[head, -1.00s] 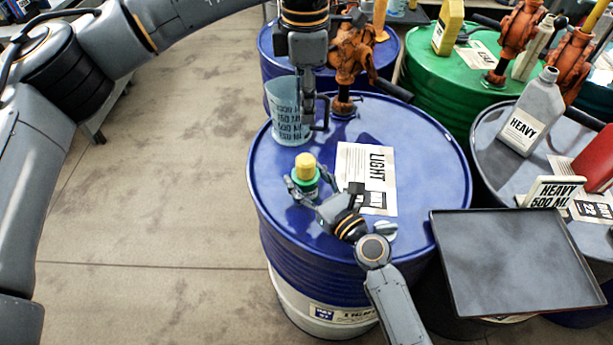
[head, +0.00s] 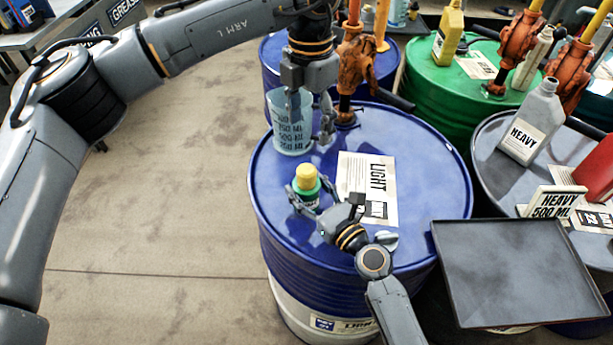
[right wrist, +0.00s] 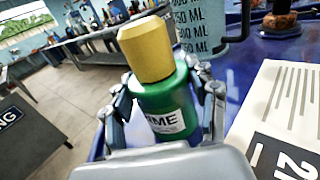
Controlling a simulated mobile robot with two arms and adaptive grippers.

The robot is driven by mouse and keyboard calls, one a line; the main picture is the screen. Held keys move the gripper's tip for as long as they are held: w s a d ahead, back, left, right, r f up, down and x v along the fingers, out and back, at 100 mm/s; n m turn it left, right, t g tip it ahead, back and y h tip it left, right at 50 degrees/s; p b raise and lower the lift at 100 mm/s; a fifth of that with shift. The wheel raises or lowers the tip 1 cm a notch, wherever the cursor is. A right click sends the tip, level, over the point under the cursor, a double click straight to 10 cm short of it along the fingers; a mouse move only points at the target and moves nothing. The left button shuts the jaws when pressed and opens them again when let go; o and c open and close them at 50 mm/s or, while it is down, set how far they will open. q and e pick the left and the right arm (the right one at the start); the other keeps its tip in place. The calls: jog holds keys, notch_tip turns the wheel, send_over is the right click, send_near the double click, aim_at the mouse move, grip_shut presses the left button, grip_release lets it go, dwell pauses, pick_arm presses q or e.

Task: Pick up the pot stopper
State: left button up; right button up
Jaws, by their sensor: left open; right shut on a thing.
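The pot stopper (head: 306,172) is a yellow cap seated on a small green pot (head: 308,192). In the right wrist view the stopper (right wrist: 146,50) is large and tilted, on top of the green pot (right wrist: 166,105) with its white label. My right gripper (head: 306,200) is shut around the pot body, below the stopper, over the blue drum. My left gripper (head: 311,122) is open beside and partly in front of the translucent measuring jug (head: 291,140), behind the pot and above it in the picture. It is apart from the stopper. The jug's handle is mostly hidden in the head view.
The pot is over the blue drum (head: 420,170), which bears a LIGHT card (head: 360,175) and a rusty pump (head: 356,70). A dark tray (head: 515,270) is at the right, near a grey HEAVY bottle (head: 532,118). Floor at left is clear.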

aim_at(307, 168)
pick_arm(q)
notch_tip(307, 168, down, 7)
jog(key=shift+f+n, duration=0.2)
jog(key=shift+n, duration=0.8)
jog(key=shift+a+f, duration=0.15)
jog(key=shift+f, duration=1.2)
jog(key=shift+a+f, duration=0.1)
jog(key=shift+f, duration=1.25)
jog(key=c, duration=1.1)
